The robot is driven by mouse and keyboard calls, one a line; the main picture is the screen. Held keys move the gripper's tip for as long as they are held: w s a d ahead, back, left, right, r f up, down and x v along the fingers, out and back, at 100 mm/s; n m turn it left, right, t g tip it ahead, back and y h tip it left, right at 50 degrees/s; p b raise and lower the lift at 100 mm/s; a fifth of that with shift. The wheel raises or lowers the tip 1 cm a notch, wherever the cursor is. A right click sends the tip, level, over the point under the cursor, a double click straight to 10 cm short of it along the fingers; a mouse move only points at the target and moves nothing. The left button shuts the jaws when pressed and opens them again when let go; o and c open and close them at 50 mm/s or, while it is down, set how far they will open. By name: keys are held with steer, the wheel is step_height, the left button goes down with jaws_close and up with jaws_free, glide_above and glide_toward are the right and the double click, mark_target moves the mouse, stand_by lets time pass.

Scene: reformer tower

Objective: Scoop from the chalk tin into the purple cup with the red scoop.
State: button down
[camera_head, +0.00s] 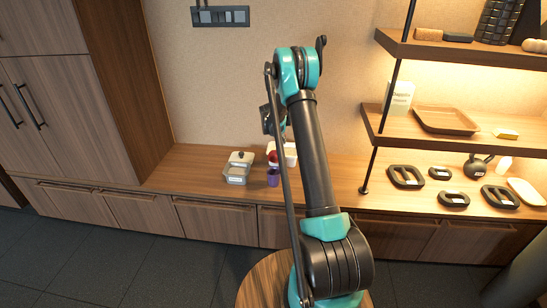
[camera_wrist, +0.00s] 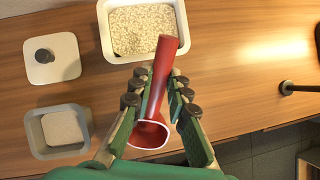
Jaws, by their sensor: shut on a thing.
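My gripper (camera_wrist: 160,82) is shut on the red scoop (camera_wrist: 160,85) in the wrist view. The scoop's white-rimmed bowl faces the camera and looks empty; its handle points up and right. A white tin (camera_wrist: 103,28) of pale grains lies beyond the fingertips. A grey tin (camera_wrist: 36,140) with a smooth pale filling stands at the left; it shows with an unreadable label in the head view (camera_head: 236,180). I cannot tell which tin holds chalk. The purple cup (camera_head: 273,178) stands right of the grey tin in the head view, and is not visible in the wrist view.
A white lid (camera_wrist: 66,66) with a dark knob lies on the wooden counter (camera_wrist: 250,60) behind the grey tin. A shelf post (camera_head: 378,150) stands to the right, with dark weights (camera_head: 406,177) beyond it. The counter between the tins and post is largely clear.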

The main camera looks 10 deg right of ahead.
steer(key=w+d+f+g+y, duration=0.2)
steer(key=w+f+g+y, duration=0.1)
steer(key=f+g+y, duration=0.1)
steer(key=shift+w+d+f+g, duration=0.15)
steer(key=shift+d+f+g, duration=0.25)
steer(key=shift+f, duration=0.7)
steer(key=shift+r, duration=3)
steer(key=shift+a, duration=0.1)
